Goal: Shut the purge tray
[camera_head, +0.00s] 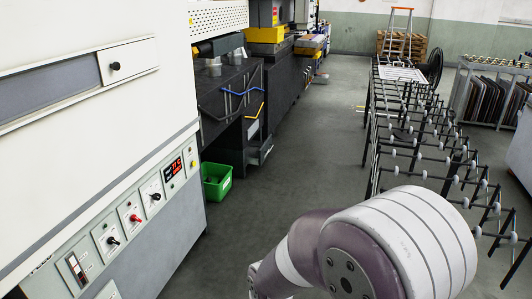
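No part in view can be told for sure as the purge tray. A white panel with a black knob (115,66) sits at the slot in the large white machine (80,140) at left. Farther back, a small grey tray-like part (261,153) sticks out low on the dark cabinet (228,95); its details are too small to tell. One of my arms, white and purple, fills the lower right foreground. Neither of my grippers shows.
A control panel (125,224) with knobs and a red display runs along the machine's lower front. A green bin (216,182) stands on the floor beside it. A black roller rack (420,140) stands at right. The grey floor (310,140) between is clear.

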